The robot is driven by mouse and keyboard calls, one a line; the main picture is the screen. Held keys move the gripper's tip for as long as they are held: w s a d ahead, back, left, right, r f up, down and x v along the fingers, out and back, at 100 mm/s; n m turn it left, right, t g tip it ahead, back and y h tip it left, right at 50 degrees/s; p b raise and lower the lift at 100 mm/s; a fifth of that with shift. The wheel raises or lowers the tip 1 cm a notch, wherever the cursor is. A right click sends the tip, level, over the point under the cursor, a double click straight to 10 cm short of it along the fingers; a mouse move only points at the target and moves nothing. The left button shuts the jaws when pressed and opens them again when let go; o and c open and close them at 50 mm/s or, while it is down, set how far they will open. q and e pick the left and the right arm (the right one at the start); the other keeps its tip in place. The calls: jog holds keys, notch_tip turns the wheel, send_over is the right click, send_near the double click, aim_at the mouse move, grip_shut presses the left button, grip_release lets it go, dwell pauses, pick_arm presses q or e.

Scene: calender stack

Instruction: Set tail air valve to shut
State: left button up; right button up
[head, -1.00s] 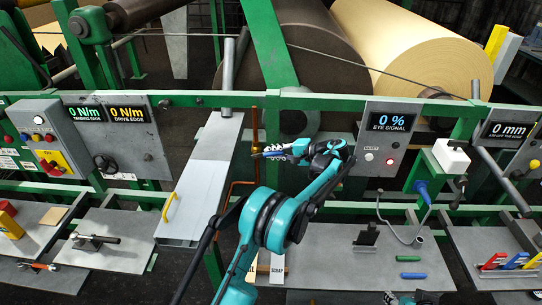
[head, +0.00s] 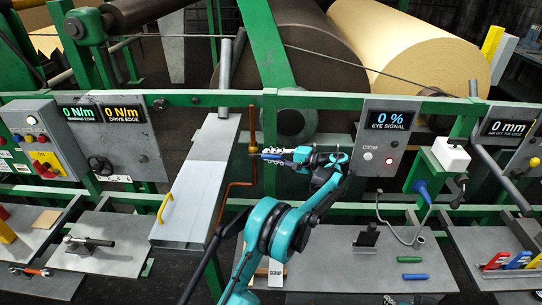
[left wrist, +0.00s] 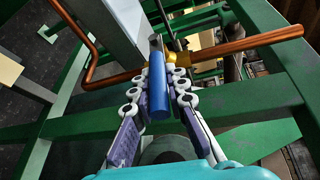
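A brass valve (head: 254,149) sits on a copper pipe (head: 252,120) left of centre in the head view. In the left wrist view, the blue valve handle (left wrist: 159,95) extends from the brass body (left wrist: 150,67) towards the camera, crosswise to the copper pipe (left wrist: 235,47). My left gripper (head: 266,155) is at the valve, reaching in from the right. Its two fingers (left wrist: 161,73) lie on either side of the handle, close to it. Whether they press on it cannot be told. My right gripper is in neither view.
A grey sloping panel with a yellow handle (head: 166,208) stands left of the valve. A green rail (head: 340,101) runs behind. The eye signal panel (head: 383,140) is to the right. Grey shelves (head: 345,262) with tools lie below.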

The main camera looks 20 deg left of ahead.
pick_arm(q)
jog(key=o, duration=0.3)
notch_tip(320, 180, up, 10)
dwell(0.6)
jog(key=shift+r, duration=0.1)
jog(key=s+d+r+p, duration=0.2)
jog(key=d+r+p, duration=0.2)
jog(key=r, duration=0.3)
jog(key=shift+s+d+r+p, duration=0.15)
jog(key=shift+d+r+p, duration=0.1)
jog(key=shift+p, duration=0.1)
dwell(0.4)
